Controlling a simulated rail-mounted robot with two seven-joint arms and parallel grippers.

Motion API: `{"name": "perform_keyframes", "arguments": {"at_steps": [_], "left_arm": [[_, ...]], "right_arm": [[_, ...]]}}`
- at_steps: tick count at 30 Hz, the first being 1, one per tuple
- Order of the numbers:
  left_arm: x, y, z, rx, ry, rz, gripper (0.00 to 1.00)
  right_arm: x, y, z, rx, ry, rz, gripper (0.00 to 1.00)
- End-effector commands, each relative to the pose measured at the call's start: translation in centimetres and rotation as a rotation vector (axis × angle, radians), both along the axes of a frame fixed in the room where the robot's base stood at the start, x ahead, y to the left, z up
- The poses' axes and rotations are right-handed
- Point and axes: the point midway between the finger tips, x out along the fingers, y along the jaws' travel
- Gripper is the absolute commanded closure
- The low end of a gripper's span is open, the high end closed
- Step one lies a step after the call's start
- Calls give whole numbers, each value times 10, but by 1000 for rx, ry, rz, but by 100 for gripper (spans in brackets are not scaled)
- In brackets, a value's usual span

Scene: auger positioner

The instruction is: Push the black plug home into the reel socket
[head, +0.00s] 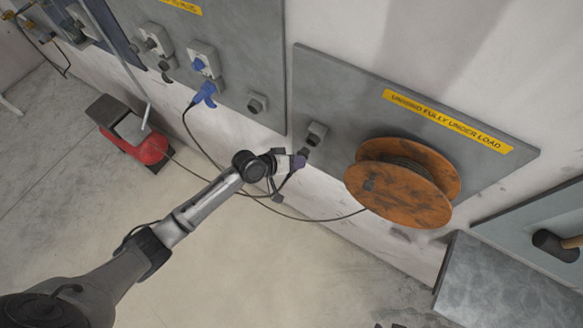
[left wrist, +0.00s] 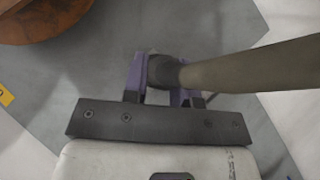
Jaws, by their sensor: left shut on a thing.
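The reel socket (head: 318,129) is a small grey box on the grey wall panel, left of the orange-brown cable reel (head: 398,196). My left gripper (head: 298,163) is just below the socket, its purple fingers shut on the black plug (head: 304,153). The plug points up toward the socket and is at or very near its mouth; I cannot tell how far in it sits. In the left wrist view the dark plug (left wrist: 162,70) shows between the purple fingers (left wrist: 156,90), with a thick grey-brown cylinder running off right. My right gripper is not in view.
A dark cable sags below the panels to the reel. A red and black machine (head: 143,143) stands on the floor at left. A grey metal box (head: 500,285) stands at lower right.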

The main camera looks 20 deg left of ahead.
Motion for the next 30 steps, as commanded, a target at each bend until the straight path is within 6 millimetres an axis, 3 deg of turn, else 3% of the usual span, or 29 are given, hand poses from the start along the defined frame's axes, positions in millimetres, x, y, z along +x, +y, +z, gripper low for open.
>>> {"name": "perform_keyframes", "arguments": {"at_steps": [10,30], "left_arm": [[16,-3,1,-1,-2,-1,100],[18,-3,1,-2,-2,0,100]], "right_arm": [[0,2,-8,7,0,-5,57],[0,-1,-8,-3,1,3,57]]}}
